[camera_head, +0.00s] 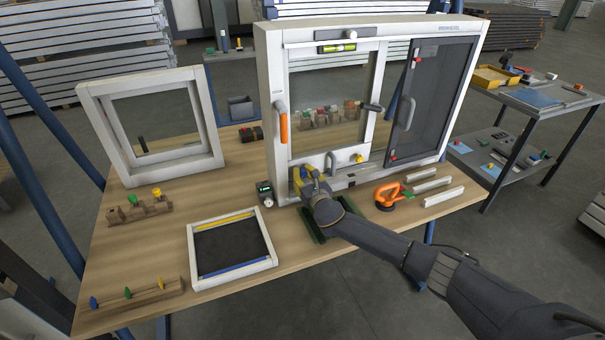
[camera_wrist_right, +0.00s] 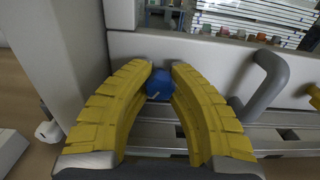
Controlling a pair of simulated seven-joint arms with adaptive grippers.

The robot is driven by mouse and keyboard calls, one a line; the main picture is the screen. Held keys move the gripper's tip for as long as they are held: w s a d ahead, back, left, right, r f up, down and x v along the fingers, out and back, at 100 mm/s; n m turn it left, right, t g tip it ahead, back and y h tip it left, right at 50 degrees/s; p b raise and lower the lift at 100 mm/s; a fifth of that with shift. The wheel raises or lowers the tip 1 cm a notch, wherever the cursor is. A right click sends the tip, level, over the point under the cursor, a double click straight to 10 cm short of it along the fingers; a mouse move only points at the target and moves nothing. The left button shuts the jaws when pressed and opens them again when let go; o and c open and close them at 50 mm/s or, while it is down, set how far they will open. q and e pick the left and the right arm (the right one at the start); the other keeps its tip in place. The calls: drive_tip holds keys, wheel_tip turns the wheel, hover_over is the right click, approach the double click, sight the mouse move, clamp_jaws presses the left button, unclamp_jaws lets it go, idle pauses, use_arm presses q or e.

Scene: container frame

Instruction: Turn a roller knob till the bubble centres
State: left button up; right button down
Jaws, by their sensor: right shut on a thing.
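A large white window frame (camera_head: 268,120) stands upright on the wooden table. A spirit level with a green vial (camera_head: 337,48) sits at the top of its left sash; the bubble is too small to place. My right gripper (camera_head: 300,178) is at the lower left corner of the sash. In the right wrist view its yellow fingers (camera_wrist_right: 160,72) are closed around a blue roller knob (camera_wrist_right: 159,84), low on the frame; in the head view the fingers hide this knob. A yellow knob (camera_head: 357,158) is further right, also at the right edge of the wrist view (camera_wrist_right: 314,92). My left gripper is out of view.
A grey handle (camera_wrist_right: 262,82) stands close to the right of the fingers. A small gauge (camera_head: 265,193), an orange suction lifter (camera_head: 390,195) and white strips (camera_head: 442,196) lie near the frame. A small framed panel (camera_head: 196,240) lies in front; bare table (camera_head: 140,250) is left of it.

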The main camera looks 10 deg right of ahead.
drive_tip(key=shift+w+r+m, duration=0.1)
drive_tip(key=shift+r+m, duration=0.15)
drive_tip(key=shift+m, duration=0.05)
drive_tip(key=m, duration=0.2)
drive_tip(key=shift+m, duration=0.3)
drive_tip(key=shift+d+r+m, duration=0.1)
drive_tip(key=shift+r+m, duration=0.05)
drive_tip(key=shift+m, duration=1.75)
drive_tip(key=c, duration=1.6)
unclamp_jaws()
drive_tip(key=shift+c, duration=0.2)
drive_tip(key=o, duration=0.6)
drive_tip(key=shift+c, duration=0.2)
drive_tip(key=shift+f, duration=0.2)
